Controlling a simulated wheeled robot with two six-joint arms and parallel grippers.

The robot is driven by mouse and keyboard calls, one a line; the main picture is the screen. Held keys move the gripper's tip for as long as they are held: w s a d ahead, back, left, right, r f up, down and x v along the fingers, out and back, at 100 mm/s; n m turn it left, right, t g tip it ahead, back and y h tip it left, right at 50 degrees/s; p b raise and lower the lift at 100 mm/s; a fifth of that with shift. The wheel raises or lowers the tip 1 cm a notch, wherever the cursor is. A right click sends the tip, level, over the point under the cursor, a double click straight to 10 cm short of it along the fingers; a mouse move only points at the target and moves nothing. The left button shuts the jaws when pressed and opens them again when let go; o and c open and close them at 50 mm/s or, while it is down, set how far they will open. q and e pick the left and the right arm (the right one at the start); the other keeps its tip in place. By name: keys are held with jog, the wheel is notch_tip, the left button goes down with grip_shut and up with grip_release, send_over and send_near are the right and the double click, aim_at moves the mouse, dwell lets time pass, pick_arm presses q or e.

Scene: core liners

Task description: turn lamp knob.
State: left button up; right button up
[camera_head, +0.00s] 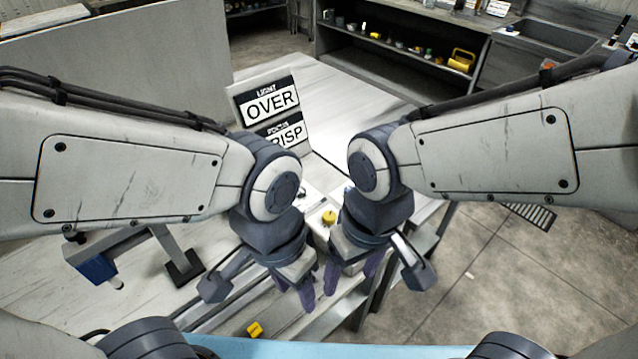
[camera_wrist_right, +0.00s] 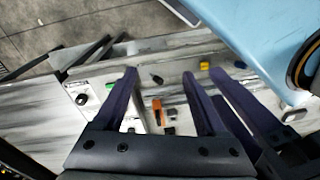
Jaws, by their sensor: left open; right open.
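A small yellow knob-like part (camera_head: 329,217) shows between my two wrists in the head view, on top of a pale unit partly hidden by the grippers. I cannot tell whether it is the lamp knob. A sign (camera_head: 268,110) reading LIGHT OVER and FOCUS, with a partly hidden CRISP, stands behind it. My left gripper (camera_head: 294,296) is open and empty, pointing down just left of the unit. My right gripper (camera_head: 350,280) is open beside it; it also shows in the right wrist view (camera_wrist_right: 158,75), above a pale surface with an orange-and-black part (camera_wrist_right: 157,110).
A yellow block (camera_head: 255,329) lies near the front edge. A blue-ended stand (camera_head: 97,268) is at left. In the right wrist view, a small yellow part (camera_wrist_right: 204,65) and several black parts lie on the surface. A shelf (camera_head: 400,60) stands behind. My grippers are close together.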

jog(key=w+a+r+m+p, duration=0.2)
jog(key=w+a+m+p, duration=0.15)
jog(key=w, duration=0.45)
jog(key=m+h+p, duration=0.1)
jog(key=m+p, duration=0.6)
jog(key=m, duration=0.3)
send_over(329, 215)
notch_tip(329, 215, down, 10)
notch_tip(329, 215, down, 10)
jog(key=p, duration=0.3)
jog(key=shift+r+p, duration=0.15)
jog(key=shift+p, duration=0.15)
grip_shut()
